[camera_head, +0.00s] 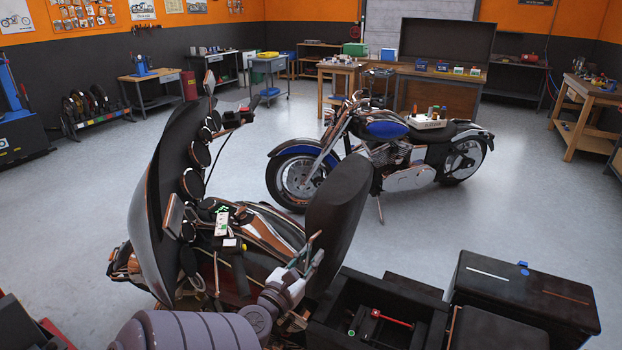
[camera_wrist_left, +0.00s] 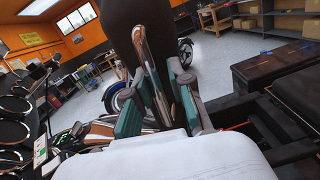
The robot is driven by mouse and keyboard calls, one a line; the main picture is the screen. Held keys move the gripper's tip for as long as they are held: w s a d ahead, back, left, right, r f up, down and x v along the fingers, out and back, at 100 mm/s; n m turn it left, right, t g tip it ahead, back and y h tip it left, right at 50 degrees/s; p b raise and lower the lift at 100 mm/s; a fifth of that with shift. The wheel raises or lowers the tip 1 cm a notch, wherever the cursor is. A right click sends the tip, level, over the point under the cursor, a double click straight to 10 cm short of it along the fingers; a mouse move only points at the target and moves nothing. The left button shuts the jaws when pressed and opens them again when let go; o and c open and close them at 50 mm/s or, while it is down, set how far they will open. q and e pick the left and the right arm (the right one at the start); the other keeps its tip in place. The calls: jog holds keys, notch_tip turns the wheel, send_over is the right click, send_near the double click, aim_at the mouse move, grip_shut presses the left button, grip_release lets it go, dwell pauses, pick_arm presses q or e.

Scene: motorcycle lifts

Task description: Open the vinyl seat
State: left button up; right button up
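The black vinyl seat (camera_head: 338,215) of the near motorcycle stands tilted up steeply, close to upright, behind the copper-and-black tank (camera_head: 265,228). It is also the dark shape at the top of the left wrist view (camera_wrist_left: 135,38). My left gripper (camera_head: 313,250) is at the seat's lower left side. In the left wrist view its teal fingers (camera_wrist_left: 161,72) stand apart, with a chrome and copper strip (camera_wrist_left: 151,70) between them. A gap shows beside the right finger; contact with the strip or seat is unclear. My right gripper is not in view.
A black fairing with round gauges (camera_head: 192,184) rises on the left. An open black compartment (camera_head: 350,296) holding a red-handled tool (camera_head: 390,318) lies right of the gripper, beside a closed black case (camera_head: 525,288). A blue motorcycle (camera_head: 386,131) stands beyond, with open floor around it.

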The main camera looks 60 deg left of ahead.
aim_at(309, 221)
pick_arm(q)
jog(key=shift+o, duration=0.8)
jog(key=shift+r, duration=0.15)
jog(key=shift+a+r, duration=0.15)
jog(key=shift+r, duration=0.55)
jog(key=shift+d+r, duration=0.25)
jog(key=shift+r, duration=0.25)
jog(key=r, duration=0.7)
jog(key=shift+a+r, duration=0.15)
jog(key=shift+a, duration=0.05)
